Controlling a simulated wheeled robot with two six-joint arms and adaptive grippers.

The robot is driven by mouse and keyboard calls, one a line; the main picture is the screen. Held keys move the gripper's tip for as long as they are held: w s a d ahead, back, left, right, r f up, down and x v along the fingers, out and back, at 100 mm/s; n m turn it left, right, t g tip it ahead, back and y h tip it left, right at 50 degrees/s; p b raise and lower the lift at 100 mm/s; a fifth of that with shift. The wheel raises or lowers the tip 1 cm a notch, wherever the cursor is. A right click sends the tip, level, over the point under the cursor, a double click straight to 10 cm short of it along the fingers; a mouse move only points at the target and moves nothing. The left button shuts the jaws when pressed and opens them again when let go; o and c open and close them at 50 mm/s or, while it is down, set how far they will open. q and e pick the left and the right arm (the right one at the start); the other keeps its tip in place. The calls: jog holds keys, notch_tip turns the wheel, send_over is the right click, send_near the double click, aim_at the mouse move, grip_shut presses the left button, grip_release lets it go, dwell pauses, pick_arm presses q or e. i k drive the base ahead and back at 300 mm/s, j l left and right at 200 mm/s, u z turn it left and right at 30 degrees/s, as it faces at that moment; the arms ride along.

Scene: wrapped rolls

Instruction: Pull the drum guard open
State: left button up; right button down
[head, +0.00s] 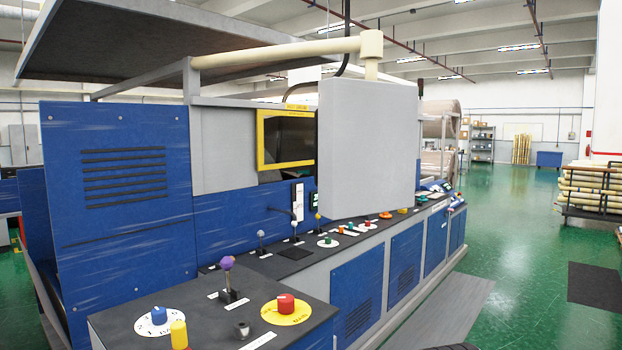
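A yellow-framed dark window (260,140) is set in the upper front of the blue and grey machine in the head view; I take it to be the drum guard. It looks closed, sitting about flush with the grey panel (223,150) to its left. Its right edge meets a hanging grey box, which may hide part of it. I cannot make out a handle. Neither of my grippers is in view.
The grey box (368,148) hangs from a cream arm (280,50) before the machine. The dark console (215,325) below carries knobs and levers, including a purple-topped lever (227,263) and red knob (286,303). Green floor (530,240) is open at right, beside a rack of rolls (592,190).

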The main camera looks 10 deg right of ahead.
aim_at(259, 114)
jog(key=i+l+z, duration=1.35)
jog(key=i+l, duration=0.1)
jog(key=i, duration=0.85)
jog(key=i+l, duration=0.15)
jog(key=i, duration=0.8)
